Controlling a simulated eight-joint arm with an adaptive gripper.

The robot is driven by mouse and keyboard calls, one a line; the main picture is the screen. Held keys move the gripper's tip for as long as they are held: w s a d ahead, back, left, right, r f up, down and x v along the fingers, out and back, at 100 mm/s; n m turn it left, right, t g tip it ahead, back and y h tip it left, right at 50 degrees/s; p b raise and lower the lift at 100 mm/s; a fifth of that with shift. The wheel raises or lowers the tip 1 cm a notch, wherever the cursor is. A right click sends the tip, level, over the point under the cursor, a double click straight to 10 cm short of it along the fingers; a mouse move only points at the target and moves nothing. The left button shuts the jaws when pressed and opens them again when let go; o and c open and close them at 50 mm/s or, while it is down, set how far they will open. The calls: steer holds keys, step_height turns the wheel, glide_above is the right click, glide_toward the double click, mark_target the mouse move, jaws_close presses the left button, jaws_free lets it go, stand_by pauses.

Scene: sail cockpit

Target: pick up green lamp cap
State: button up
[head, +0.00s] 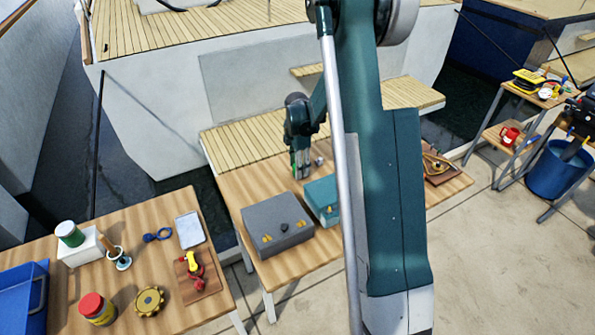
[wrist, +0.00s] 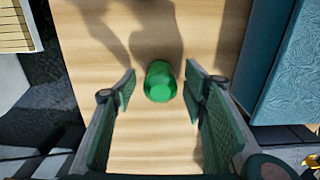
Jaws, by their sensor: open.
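The green lamp cap (wrist: 160,82) is a small, bright green, rounded piece on the wooden table top in the wrist view. My gripper (wrist: 159,86) is open, with one green-padded finger to the left of the cap and one to the right. The cap shows between the fingertips, with a gap on each side, nearer the right finger. In the head view my gripper (head: 301,166) points down over the far part of the middle table; I cannot clearly make out the cap there.
A teal box (head: 322,196) and a grey case (head: 277,226) stand nearer on the same table (head: 237,201). The teal box also shows in the wrist view (wrist: 275,65), right of my gripper.

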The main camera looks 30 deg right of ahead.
stand_by(0.4)
steer(key=c, duration=1)
steer(key=shift+r, duration=0.15)
steer(key=shift+r+p, duration=0.5)
steer(key=shift+r, duration=4.35)
